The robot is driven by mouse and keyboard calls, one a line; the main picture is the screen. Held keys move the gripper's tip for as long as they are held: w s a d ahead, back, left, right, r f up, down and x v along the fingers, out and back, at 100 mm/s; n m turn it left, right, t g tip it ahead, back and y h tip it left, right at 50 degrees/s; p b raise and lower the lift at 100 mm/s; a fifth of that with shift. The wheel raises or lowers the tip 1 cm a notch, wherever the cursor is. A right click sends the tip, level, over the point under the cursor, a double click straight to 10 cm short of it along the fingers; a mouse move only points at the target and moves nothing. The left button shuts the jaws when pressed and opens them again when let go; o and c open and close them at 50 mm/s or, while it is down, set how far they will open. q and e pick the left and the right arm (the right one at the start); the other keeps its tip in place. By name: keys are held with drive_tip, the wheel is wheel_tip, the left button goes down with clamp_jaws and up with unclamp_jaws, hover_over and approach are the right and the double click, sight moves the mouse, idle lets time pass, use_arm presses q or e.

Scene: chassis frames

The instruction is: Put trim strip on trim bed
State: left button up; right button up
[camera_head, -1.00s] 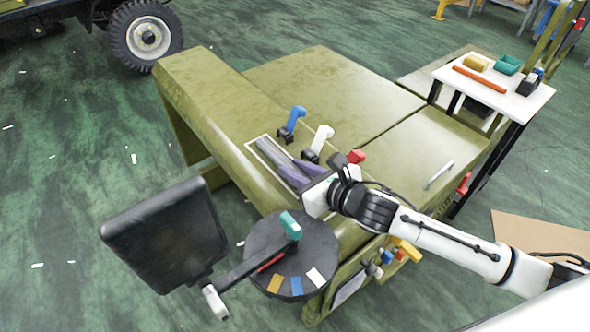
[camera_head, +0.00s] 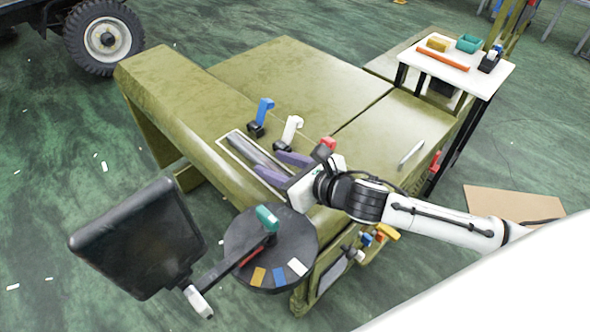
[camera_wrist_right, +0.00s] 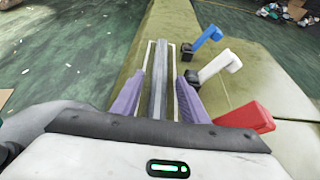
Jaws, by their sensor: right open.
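The trim strip is a long grey bar (camera_head: 256,154), seen in the head view and also in the right wrist view (camera_wrist_right: 159,75). It lies along a white-outlined rectangle, which looks like the trim bed (camera_head: 226,149), on the olive chassis; the bed's outline also shows in the wrist view (camera_wrist_right: 147,68). My right gripper (camera_head: 281,167) is open, with its purple fingers on either side of the strip's near part. Between the fingers (camera_wrist_right: 160,78) I see the strip with gaps on both sides. The strip's near end is hidden by the gripper. My left gripper is not in view.
Beside the bed stand blue (camera_head: 264,112), white (camera_head: 291,128) and red (camera_head: 328,143) handles, close to the right finger. A round black tray (camera_head: 240,240) and a black panel (camera_head: 138,240) stand in front. A white side table (camera_head: 455,72) is at the back right.

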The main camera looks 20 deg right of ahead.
drive_tip(key=v, duration=0.9)
drive_tip(key=shift+w, duration=0.1)
